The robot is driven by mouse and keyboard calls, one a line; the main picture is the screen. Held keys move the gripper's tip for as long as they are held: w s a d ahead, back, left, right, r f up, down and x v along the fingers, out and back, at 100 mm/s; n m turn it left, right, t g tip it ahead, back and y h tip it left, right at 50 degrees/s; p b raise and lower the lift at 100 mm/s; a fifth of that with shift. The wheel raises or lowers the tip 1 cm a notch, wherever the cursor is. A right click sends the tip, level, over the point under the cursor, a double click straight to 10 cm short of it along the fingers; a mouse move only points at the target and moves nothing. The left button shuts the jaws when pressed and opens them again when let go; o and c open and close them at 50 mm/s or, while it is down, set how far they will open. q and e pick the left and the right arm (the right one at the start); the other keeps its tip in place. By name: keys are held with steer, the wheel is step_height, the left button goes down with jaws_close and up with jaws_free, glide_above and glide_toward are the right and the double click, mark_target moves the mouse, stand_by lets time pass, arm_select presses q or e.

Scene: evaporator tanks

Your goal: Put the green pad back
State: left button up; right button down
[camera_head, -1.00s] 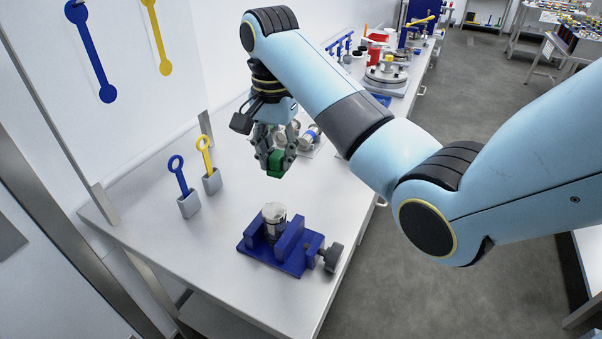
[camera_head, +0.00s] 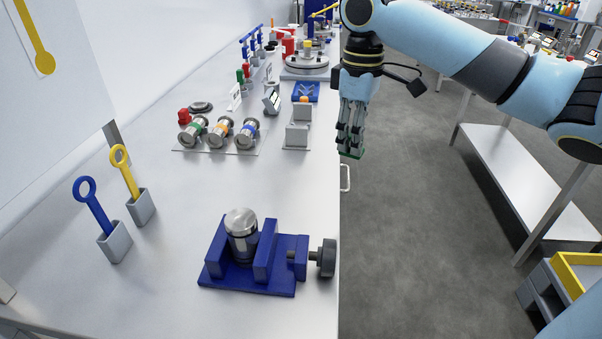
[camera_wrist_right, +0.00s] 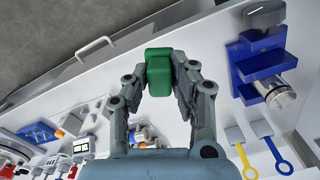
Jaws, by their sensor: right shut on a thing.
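My right gripper (camera_head: 352,150) is shut on the green pad (camera_wrist_right: 159,72). In the right wrist view the pad is a small green block between the two fingertips (camera_wrist_right: 160,82). In the head view only a sliver of the pad (camera_head: 351,155) shows under the fingers, which point down near the bench's right edge. A blue vise (camera_head: 266,255) with a dark knob holds an upright metal cylinder (camera_head: 241,235) on the near bench; both also show at the right of the wrist view. My left gripper is not in view.
Three metal canisters (camera_head: 220,134) lie on a plate mid-bench, near small grey blocks (camera_head: 298,125). Blue (camera_head: 101,222) and yellow (camera_head: 134,185) ring-handled tools stand in grey holders at left. The bench (camera_head: 240,185) is clear between vise and canisters.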

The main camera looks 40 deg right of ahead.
steer(key=shift+s+d+f, duration=0.45)
steer(key=shift+d+f, duration=0.05)
steer(key=shift+f, duration=0.15)
steer(key=shift+w+a+f+b, duration=0.3)
steer(key=shift+w+f, duration=0.1)
steer(key=shift+w, duration=0.05)
glide_above(300, 192)
step_height(300, 192, down, 6)
steer(key=shift+s+r, duration=0.1)
steer(key=shift+s, duration=0.05)
step_height(300, 192, down, 4)
steer(key=shift+r, duration=0.15)
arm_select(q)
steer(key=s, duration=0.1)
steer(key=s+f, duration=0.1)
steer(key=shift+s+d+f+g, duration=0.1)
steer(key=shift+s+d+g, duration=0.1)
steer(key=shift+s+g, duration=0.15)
arm_select(e)
steer(key=shift+f, duration=0.3)
steer(key=shift+f, duration=0.1)
steer(key=c, duration=1.1)
jaws_free()
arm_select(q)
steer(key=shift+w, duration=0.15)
